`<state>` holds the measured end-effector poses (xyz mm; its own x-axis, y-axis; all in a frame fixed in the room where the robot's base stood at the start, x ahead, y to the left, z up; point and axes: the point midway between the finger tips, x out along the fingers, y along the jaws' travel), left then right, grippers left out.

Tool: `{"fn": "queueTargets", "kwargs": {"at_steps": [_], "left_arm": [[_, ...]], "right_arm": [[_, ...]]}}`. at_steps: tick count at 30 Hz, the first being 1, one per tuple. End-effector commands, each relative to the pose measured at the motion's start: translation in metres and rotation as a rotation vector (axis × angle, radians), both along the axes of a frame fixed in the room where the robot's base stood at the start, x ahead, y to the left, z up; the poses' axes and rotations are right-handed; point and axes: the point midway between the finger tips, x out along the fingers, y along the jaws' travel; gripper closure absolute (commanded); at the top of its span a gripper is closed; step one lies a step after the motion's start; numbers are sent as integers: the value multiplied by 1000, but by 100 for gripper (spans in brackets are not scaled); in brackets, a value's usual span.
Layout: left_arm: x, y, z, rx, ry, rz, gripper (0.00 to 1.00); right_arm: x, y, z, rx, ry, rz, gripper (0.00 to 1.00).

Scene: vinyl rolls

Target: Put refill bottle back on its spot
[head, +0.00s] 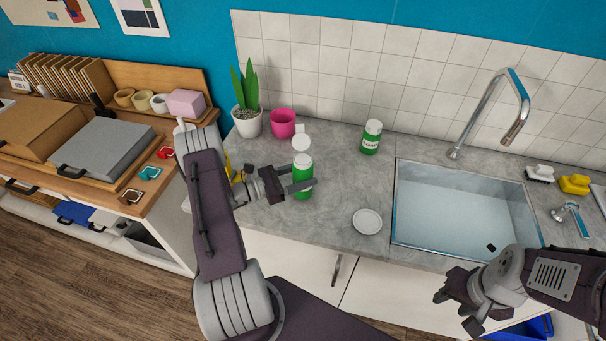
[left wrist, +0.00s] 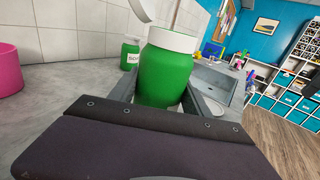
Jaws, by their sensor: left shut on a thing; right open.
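A green bottle with a white cap (head: 303,178) is clasped between the fingers of my left gripper (head: 301,185), over the counter left of the sink. It is upright in the head view and fills the middle of the left wrist view (left wrist: 165,75). I cannot tell whether its base touches the counter. A second green bottle with a white cap and label (head: 371,138) stands at the back near the tiles; it also shows in the left wrist view (left wrist: 130,54). A round white dish (head: 368,221) lies empty near the front. My right gripper (head: 463,301) is open and empty, in front of the sink.
A white object (head: 301,142) shows just behind the held bottle. A pink pot (head: 283,122) and a potted plant (head: 247,121) stand at the back left. The sink (head: 462,210) with its tap (head: 515,125) is on the right. Counter between dish and labelled bottle is clear.

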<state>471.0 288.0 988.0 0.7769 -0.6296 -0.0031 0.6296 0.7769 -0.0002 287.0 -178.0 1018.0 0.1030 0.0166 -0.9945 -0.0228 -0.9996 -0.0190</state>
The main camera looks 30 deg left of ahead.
Motion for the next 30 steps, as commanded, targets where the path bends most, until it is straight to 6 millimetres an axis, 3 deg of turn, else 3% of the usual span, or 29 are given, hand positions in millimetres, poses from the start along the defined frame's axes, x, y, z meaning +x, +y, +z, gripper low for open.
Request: {"fn": "queueTargets", "kwargs": {"at_steps": [30], "left_arm": [[0,0,-14,0,-2,0,100]], "right_arm": [[0,0,-13,0,0,0,58]]}}
